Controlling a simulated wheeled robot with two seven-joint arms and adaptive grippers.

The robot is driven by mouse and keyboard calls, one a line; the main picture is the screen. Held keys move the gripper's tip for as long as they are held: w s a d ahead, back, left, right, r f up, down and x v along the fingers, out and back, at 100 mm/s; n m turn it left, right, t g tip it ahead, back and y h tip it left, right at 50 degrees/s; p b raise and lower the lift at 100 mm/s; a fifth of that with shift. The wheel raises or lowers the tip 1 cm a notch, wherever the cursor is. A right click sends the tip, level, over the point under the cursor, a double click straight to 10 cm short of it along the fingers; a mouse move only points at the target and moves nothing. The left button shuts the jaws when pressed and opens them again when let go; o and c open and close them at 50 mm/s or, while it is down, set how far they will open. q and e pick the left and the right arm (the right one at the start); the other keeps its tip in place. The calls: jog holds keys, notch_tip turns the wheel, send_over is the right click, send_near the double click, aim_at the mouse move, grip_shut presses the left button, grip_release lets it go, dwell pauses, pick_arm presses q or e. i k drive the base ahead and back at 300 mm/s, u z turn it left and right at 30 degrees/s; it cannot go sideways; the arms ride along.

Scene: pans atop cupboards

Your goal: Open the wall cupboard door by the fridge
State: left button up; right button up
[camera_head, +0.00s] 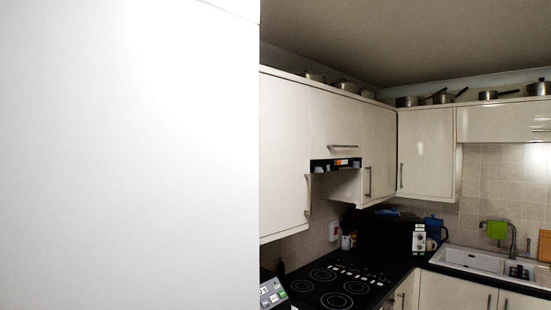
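A large plain white panel (130,160) fills the left half of the view; it looks like the fridge side, but no handle or door seam shows to confirm it. Just right of its edge is a cream wall cupboard door (283,150), which looks shut. Its upright metal handle (307,195) is near the door's lower right edge. The door's left part is hidden behind the white panel. Neither of my grippers is in view.
A shorter cupboard (336,125) sits above the cooker hood (336,165), with more wall cupboards beyond. Below are a black hob (338,285), a dark microwave (392,238) and a white sink (475,262). Pans (410,101) stand atop the cupboards.

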aim_at(286, 179)
jog(key=z, duration=0.05)
jog(key=k, duration=0.5)
jog(key=z, duration=0.55)
jog(key=i, duration=0.75)
jog(key=z, duration=0.5)
jog(key=i, duration=1.25)
jog(key=u, duration=0.2)
